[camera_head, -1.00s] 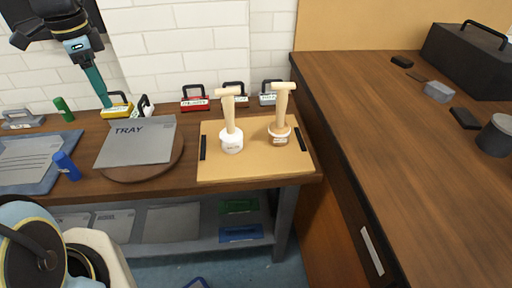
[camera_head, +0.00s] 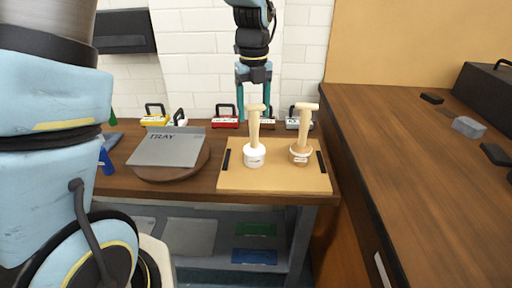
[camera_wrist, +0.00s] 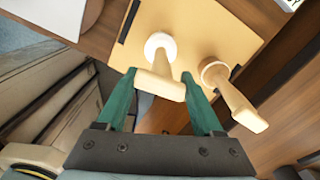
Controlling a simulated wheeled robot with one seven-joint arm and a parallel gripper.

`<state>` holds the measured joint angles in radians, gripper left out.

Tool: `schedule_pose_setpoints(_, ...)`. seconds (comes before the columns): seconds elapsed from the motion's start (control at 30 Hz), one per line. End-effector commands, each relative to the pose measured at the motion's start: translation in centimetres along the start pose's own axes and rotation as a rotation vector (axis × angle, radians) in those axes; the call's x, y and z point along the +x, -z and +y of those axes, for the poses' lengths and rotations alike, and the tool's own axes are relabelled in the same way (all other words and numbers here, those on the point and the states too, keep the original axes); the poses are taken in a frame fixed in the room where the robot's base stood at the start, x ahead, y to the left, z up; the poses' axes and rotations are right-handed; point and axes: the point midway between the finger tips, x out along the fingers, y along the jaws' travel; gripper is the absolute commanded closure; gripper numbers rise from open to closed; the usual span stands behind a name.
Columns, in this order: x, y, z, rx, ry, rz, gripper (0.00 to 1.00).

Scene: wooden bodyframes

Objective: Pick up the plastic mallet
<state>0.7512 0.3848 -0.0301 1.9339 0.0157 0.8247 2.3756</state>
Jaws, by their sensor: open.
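Two mallets stand upright on a light wooden board (camera_head: 238,182), each with a pale shaft and a short crosspiece on top. The left one has a white base, likely the plastic mallet (camera_head: 254,155); the right mallet (camera_head: 300,155) has a brown wooden base. My gripper (camera_head: 255,117) points down at the white-based mallet's upper end, open. In the wrist view, the fingers (camera_wrist: 159,74) spread to either side of the white-based mallet's shaft (camera_wrist: 161,69), with its crosspiece (camera_wrist: 159,86) between them. Contact cannot be told. The brown-based mallet (camera_wrist: 236,103) lies beyond the right finger.
A grey tray (camera_head: 166,148) rests on a round wooden board to the left. Several small handled blocks, including a red one (camera_head: 225,122), line the wall behind. A taller wooden counter (camera_head: 400,150) stands close on the right.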

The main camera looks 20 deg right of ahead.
Motion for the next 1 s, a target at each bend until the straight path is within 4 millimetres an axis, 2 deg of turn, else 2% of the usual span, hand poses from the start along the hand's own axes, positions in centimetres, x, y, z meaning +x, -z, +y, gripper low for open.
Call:
schedule_pose_setpoints(0.17,1.1,0.1,-0.1,0.0,-0.001,0.002,0.32)
schedule_pose_setpoints(0.4,4.5,0.1,-0.2,-0.002,-0.001,0.002,0.32)
schedule_pose_setpoints(0.5,5.4,0.1,-0.2,-0.001,0.0,0.0,0.32)
schedule_pose_setpoints(0.77,5.7,0.1,-0.2,-0.002,0.001,-0.001,0.32)
schedule_pose_setpoints(1.0,5.7,0.1,-0.2,-0.002,0.001,-0.001,0.59)
